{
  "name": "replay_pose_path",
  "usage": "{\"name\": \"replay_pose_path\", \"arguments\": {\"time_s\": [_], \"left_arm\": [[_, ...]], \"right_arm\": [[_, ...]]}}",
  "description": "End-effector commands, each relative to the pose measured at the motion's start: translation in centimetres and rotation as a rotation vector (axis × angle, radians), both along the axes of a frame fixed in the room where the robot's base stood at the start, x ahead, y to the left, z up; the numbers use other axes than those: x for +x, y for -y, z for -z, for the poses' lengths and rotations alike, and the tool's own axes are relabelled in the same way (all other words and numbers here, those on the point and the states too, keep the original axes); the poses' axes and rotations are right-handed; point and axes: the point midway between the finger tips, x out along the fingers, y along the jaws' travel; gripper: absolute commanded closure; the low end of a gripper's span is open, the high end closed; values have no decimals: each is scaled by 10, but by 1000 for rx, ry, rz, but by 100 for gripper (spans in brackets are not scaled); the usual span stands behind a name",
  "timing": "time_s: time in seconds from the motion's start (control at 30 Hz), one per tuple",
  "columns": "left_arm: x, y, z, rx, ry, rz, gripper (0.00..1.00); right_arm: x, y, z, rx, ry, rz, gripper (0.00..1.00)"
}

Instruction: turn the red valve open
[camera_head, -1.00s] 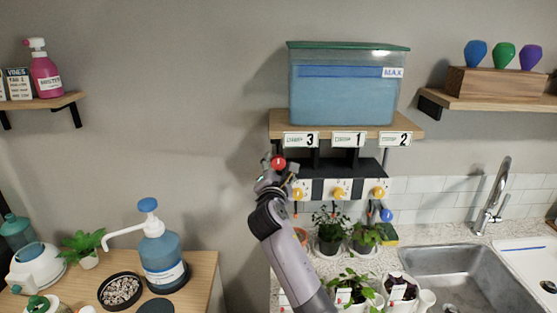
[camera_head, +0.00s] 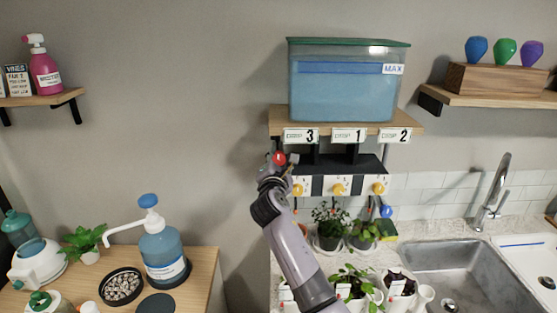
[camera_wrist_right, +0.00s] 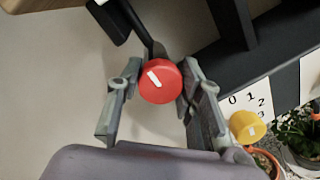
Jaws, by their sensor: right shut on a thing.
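The red valve (camera_head: 279,158) is a round knob left of the black shelf, below the label marked 3. In the right wrist view the red valve (camera_wrist_right: 160,81) shows its face with a short white diagonal mark. My right gripper (camera_head: 277,165) is at the valve. In the right wrist view its fingers (camera_wrist_right: 155,88) stand on both sides of the knob and are shut on it. The gripper partly covers the valve in the head view. My left gripper is not in view.
A water tank (camera_head: 345,88) stands on the wooden shelf (camera_head: 430,131) above. Yellow knobs (camera_head: 339,188) on numbered dials sit to the right of my gripper, with potted plants (camera_head: 330,225) below.

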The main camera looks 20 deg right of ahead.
Motion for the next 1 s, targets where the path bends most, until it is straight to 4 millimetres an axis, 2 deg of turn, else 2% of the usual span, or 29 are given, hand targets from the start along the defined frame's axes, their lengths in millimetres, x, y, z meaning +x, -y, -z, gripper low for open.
{"name": "replay_pose_path", "arguments": {"time_s": [0.33,0.67,1.0], "left_arm": [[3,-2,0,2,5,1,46],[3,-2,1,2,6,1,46],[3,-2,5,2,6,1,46]], "right_arm": [[0,0,1,0,-1,1,94],[0,0,1,49,12,1,94],[0,1,2,280,78,2,94]]}}
